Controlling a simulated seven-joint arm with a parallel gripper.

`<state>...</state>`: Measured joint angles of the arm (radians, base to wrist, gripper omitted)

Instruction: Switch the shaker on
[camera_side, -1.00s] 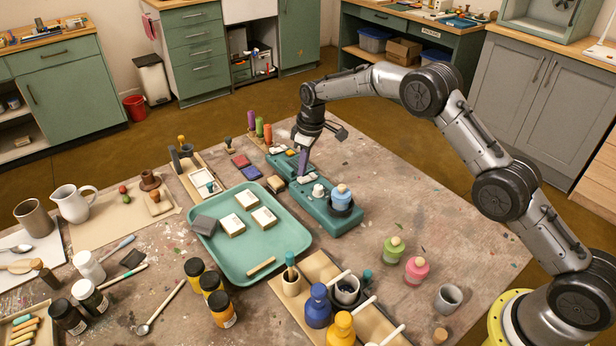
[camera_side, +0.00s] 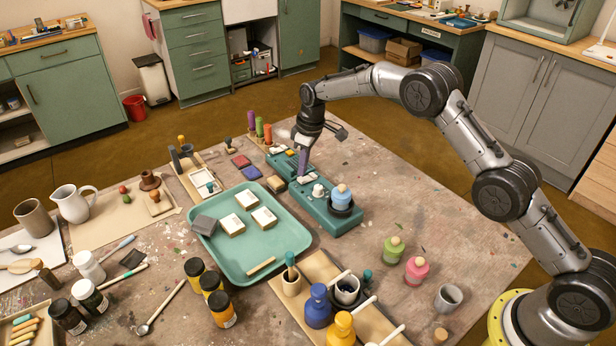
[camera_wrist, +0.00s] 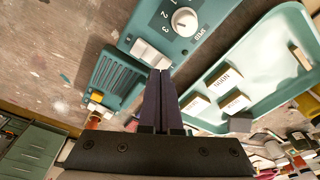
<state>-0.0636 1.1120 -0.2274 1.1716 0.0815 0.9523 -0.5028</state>
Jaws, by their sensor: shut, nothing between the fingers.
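The shaker (camera_side: 322,212) is a long teal unit on the table. A blue-capped jar (camera_side: 341,196) sits in the dark holder at its near end. A white speed knob (camera_side: 318,190) stands on its top and shows in the wrist view (camera_wrist: 184,22), with numbers beside it. The white rocker switch (camera_wrist: 148,54) lies beside the knob. My gripper (camera_side: 301,174) points down over the switch, its dark fingers shut and empty. In the wrist view the fingertips (camera_wrist: 161,72) are at the switch's edge; I cannot tell whether they touch it. They partly hide it in the side view.
A teal tray (camera_side: 233,268) with white labelled blocks lies to the left. A teal slotted unit (camera_wrist: 118,76) is close to the switch. Colored pigment sticks (camera_side: 260,128) stand behind. Green and pink bottles (camera_side: 393,250) stand at the near right. The table's right side is mostly clear.

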